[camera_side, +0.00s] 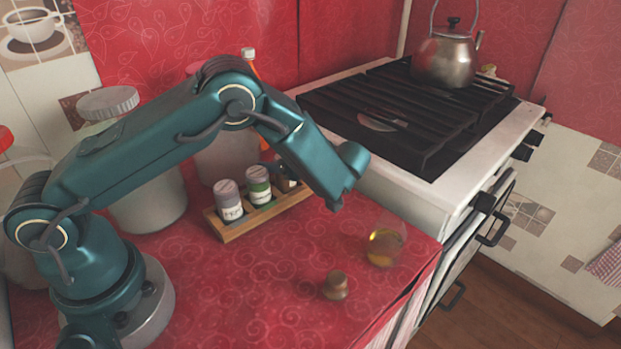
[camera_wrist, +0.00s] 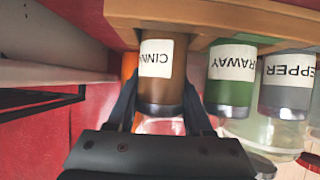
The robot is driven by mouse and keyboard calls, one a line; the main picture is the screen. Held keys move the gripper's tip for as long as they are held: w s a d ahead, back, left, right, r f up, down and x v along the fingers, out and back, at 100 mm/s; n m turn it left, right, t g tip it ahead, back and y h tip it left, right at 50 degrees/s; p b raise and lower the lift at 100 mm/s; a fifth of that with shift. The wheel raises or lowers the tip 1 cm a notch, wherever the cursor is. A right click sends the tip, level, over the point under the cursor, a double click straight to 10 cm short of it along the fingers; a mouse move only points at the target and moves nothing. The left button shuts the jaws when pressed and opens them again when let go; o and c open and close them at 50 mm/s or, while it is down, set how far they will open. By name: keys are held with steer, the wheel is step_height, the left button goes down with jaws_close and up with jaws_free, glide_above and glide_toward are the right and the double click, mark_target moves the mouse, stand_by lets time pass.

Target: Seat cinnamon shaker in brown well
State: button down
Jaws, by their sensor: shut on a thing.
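The cinnamon shaker (camera_wrist: 162,85), brown with a white label and a grey cap, stands between the two dark fingers of my gripper (camera_wrist: 160,106) in the wrist view. The gripper is shut on it near the cap. Its base meets the wooden rack (camera_wrist: 225,37) at one end of the row; I cannot tell how deep it sits, and the brown well is hidden. In the side view the rack (camera_side: 232,232) stands on the red counter, and my wrist mostly covers the shaker (camera_side: 287,184) at its right end.
The caraway shaker (camera_side: 259,187) and the pepper shaker (camera_side: 229,201) stand in the rack beside it. An orange bottle stands behind. The stove (camera_side: 450,170) is to the right.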

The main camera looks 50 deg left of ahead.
steer(key=c, duration=0.6)
jaws_free()
steer(key=shift+f, duration=0.15)
